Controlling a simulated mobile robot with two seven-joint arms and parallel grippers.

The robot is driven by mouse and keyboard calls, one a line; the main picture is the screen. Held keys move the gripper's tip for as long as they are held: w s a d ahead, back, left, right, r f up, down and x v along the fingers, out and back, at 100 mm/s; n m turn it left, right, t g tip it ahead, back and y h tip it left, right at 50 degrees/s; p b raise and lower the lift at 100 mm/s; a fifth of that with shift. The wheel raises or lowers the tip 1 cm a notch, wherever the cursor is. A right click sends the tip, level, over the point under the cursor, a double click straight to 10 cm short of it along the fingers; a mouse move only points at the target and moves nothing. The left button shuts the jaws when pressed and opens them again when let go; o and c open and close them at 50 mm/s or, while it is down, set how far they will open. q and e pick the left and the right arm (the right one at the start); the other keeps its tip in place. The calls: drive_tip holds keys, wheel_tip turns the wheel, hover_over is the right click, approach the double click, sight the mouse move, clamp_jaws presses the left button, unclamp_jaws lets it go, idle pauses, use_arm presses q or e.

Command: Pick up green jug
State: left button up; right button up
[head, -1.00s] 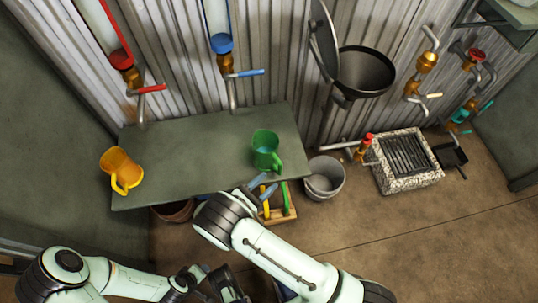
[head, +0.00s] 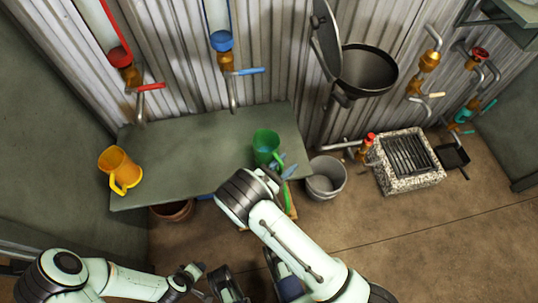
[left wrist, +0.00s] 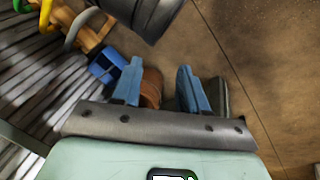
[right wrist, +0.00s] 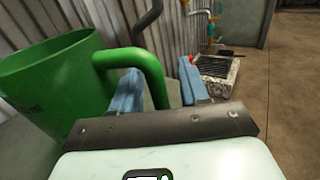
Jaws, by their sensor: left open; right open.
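The green jug (head: 265,143) stands upright on the right end of the grey-green table (head: 190,150). In the right wrist view the jug (right wrist: 50,85) fills the left side, with its handle (right wrist: 150,68) reaching toward my right gripper (right wrist: 160,90). That gripper is open, and the outer part of the handle shows between its blue fingers; the left finger appears inside the handle loop. I cannot tell whether they touch. In the head view my right gripper (head: 276,172) is at the table's front edge beside the jug. My left gripper (left wrist: 158,90) is open and empty, low over the floor area.
A yellow jug (head: 119,170) stands on the table's left end. Taps with a red handle (head: 150,87) and a blue handle (head: 247,71) hang above the table. A grey bucket (head: 325,178) and a grated stone drain (head: 408,160) are on the floor to the right.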

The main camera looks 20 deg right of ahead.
clamp_jaws()
drive_tip(key=shift+r, duration=0.1)
